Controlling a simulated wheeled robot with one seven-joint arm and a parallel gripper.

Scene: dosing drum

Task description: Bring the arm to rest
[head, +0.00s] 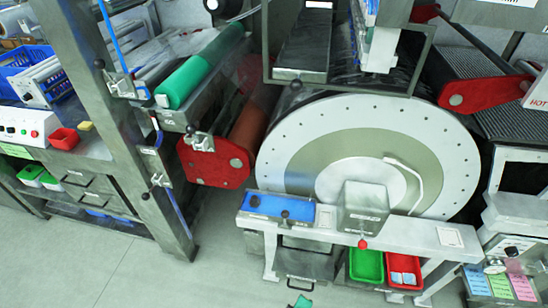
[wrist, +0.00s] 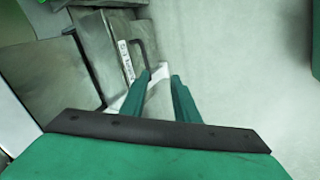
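My gripper (head: 301,301) shows only as a small green piece at the bottom edge of the head view, in front of the white bench and low over the floor. In the wrist view its two green fingers (wrist: 162,76) stand apart with a gap between them. No object shows held in the gap; a pale surface lies behind it. The rest of my arm is out of the head view.
The large white dosing drum (head: 290,150) stands behind a white bench (head: 410,235). A green bin (head: 366,266) and a red bin (head: 403,271) sit under the bench. A grey handled box (head: 305,263) is nearby. The floor (head: 150,275) at left is clear.

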